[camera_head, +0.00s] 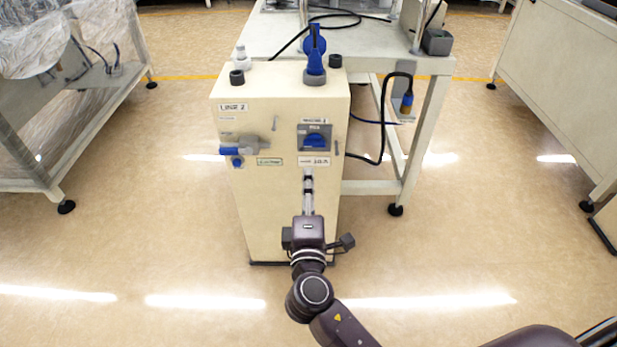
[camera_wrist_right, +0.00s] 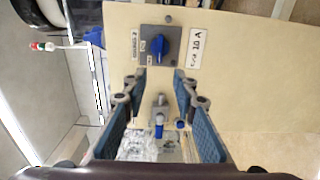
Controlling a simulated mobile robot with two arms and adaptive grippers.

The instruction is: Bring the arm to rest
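My right gripper (camera_head: 308,178) is in front of the beige cabinet (camera_head: 285,225), just below the rotary switch (camera_head: 314,141) with the blue knob. In the right wrist view my right gripper (camera_wrist_right: 160,82) has its two blue-padded fingers spread, with nothing held between them. The rotary switch (camera_wrist_right: 160,46) shows beyond the fingertips there, apart from them. Between the fingers I see the cabinet's beige face and the grey and blue valve (camera_wrist_right: 159,124) behind. The valve (camera_head: 237,151) is on the cabinet's left front in the head view. My left gripper is not in view.
On the cabinet top stand a blue lever (camera_head: 315,55) and small fittings. A workbench (camera_head: 436,110) with a hanging black hose (camera_head: 383,120) is behind at right. A plastic-covered table (camera_head: 92,128) stands left and another bench (camera_head: 560,75) right. Open floor lies around the cabinet.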

